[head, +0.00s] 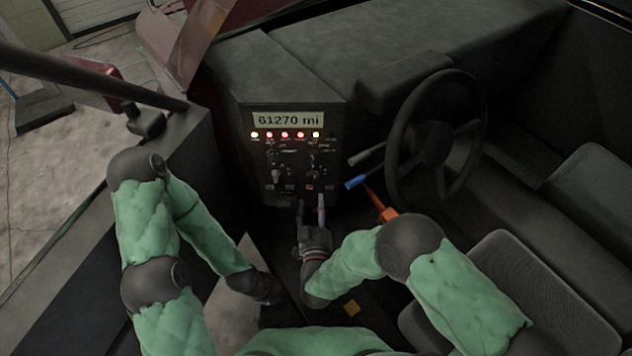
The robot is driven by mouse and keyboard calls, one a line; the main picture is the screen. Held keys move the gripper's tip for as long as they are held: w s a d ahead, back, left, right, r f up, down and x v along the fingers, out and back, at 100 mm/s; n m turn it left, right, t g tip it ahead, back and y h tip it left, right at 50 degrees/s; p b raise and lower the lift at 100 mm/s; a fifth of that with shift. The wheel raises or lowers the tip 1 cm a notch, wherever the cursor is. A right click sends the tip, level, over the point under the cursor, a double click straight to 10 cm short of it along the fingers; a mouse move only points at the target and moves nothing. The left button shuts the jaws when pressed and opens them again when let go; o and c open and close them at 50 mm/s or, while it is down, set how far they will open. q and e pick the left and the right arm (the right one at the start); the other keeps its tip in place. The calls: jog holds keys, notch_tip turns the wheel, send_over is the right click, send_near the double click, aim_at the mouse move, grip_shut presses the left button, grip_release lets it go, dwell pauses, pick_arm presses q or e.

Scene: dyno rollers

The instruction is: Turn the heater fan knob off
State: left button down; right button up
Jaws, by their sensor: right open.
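The dash control panel (293,160) faces me at the centre, with small knobs and switches below a row of lights. A light-tipped knob (276,176) stands at its lower left, and a darker knob (312,174) at its lower right. The labels are too small to read, so I cannot tell which is the heater fan knob. My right gripper (311,208) is open and empty, its fingers pointing up at the panel's lower edge, below the darker knob. My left gripper (275,292) is low at the left, dark and partly hidden; its jaws are unclear.
A display (288,120) reads 61270 mi above the lights. The steering wheel (434,135) is right of the panel, with a blue-tipped lever (356,182) and an orange lever (387,213) close to my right arm. Seats (505,285) fill the lower right.

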aim_at(313, 178)
jog(key=w+b, duration=0.3)
jog(key=w, duration=0.6)
jog(key=shift+a, duration=0.1)
grip_shut()
